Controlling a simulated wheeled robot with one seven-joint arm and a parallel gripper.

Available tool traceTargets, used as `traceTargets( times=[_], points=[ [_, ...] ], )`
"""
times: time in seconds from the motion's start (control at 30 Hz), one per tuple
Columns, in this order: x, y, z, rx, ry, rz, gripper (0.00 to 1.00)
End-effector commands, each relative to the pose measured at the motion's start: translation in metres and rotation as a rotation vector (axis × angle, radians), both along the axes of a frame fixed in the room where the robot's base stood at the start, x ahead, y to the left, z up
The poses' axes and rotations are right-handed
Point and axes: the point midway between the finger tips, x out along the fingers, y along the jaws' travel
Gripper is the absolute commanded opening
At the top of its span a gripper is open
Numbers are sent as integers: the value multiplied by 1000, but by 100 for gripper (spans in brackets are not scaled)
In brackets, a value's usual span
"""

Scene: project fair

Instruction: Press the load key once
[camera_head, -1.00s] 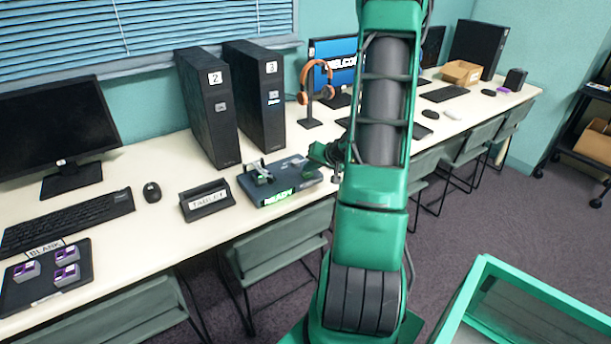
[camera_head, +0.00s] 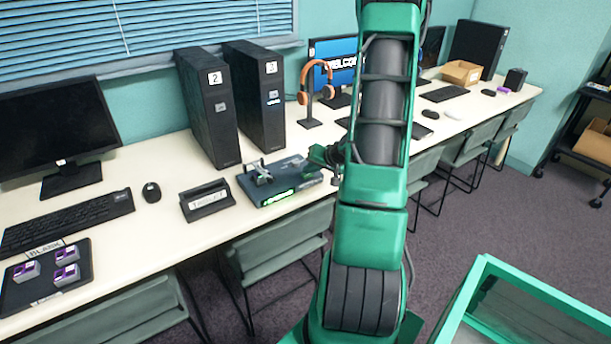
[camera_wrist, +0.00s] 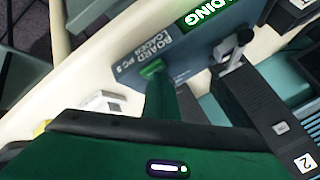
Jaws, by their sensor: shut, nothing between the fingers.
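The board loader (camera_head: 285,182) is a flat dark blue-grey box on the white bench, with a silver clamp on top and a lit green display on its front. In the wrist view the board loader (camera_wrist: 178,55) carries a label I read as "BOARD LOADER PC 3", and its display shows letters ending in "DING". A small green key (camera_wrist: 152,67) sits beside the label. My gripper (camera_wrist: 163,84) is shut and empty, its green fingertips right at the key; I cannot tell whether they touch. In the head view my gripper (camera_head: 330,156) is at the loader's right end, partly hidden by my arm.
Dark towers 2 (camera_head: 209,110) and 3 (camera_head: 257,95) stand behind the loader. A headphone stand (camera_head: 309,108) is to their right. A tablet stand (camera_head: 207,199) is left of the loader. Chairs line the bench front.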

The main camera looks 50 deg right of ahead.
Motion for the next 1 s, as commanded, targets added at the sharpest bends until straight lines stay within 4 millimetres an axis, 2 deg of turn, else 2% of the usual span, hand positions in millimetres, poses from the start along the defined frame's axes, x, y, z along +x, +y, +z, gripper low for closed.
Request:
traceTargets(
  times=[0.27, 0.63, 1.0],
  points=[
    [0, 0, 0, 0, 0, 0, 0],
    [0, 0, 15, -1, 0, 1, 0],
    [0, 0, 17, 0, 0, 0, 0]
  ],
)
